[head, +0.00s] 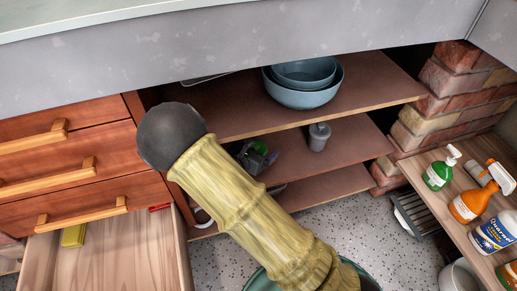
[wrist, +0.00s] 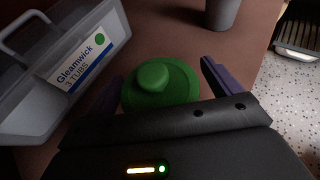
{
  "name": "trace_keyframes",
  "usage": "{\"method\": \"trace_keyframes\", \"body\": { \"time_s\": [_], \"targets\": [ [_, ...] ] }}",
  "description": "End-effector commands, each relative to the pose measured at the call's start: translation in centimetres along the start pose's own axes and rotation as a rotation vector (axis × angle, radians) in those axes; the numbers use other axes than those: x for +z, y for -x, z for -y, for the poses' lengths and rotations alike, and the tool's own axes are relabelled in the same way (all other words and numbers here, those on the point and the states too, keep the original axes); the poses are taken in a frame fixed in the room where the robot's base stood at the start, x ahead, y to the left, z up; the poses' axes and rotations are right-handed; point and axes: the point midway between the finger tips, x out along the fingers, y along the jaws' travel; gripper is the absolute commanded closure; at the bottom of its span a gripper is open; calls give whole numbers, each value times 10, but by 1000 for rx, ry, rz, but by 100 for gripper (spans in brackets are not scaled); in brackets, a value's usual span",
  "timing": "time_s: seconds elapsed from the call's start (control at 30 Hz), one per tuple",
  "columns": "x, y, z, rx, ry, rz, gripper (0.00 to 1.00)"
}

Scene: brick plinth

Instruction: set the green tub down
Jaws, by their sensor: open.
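The green tub (wrist: 180,93), with a round knob on top, stands on the brown middle shelf (wrist: 258,75). In the wrist view it sits between the two fingers of my gripper (wrist: 162,78), which are spread apart on either side of it. I cannot tell whether either finger touches it. In the head view a small part of the green tub (head: 260,147) shows beside my dark gripper (head: 256,160), and my arm hides much of that spot. A clear grey caddy (wrist: 28,85) labelled "Gleamwick 3 TUBS" stands to the left of the tub.
A grey cup (head: 319,136) stands on the same shelf to the right. Blue bowls (head: 303,90) are stacked on the board above. An open drawer (head: 120,250) is at left. Spray bottles (head: 467,205) stand on a wooden surface at right. Bare shelf lies right of the tub.

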Motion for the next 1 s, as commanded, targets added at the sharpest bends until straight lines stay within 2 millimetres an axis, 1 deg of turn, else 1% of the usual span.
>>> {"method": "trace_keyframes", "body": {
  "time_s": [0.13, 0.27, 0.7, 0.8, 0.9, 1.0],
  "targets": [
    [4, 5, 0, 1, 1, -1, 10],
    [6, 20, -1, 4, 2, -1, 10],
    [7, 100, 0, 0, 2, 0, 10],
    [5, 113, 0, 0, 1, -1, 10],
    [4, 120, 0, 0, 1, 1, 10],
    [2, 122, 0, 0, 1, 1, 10]
  ]
}}
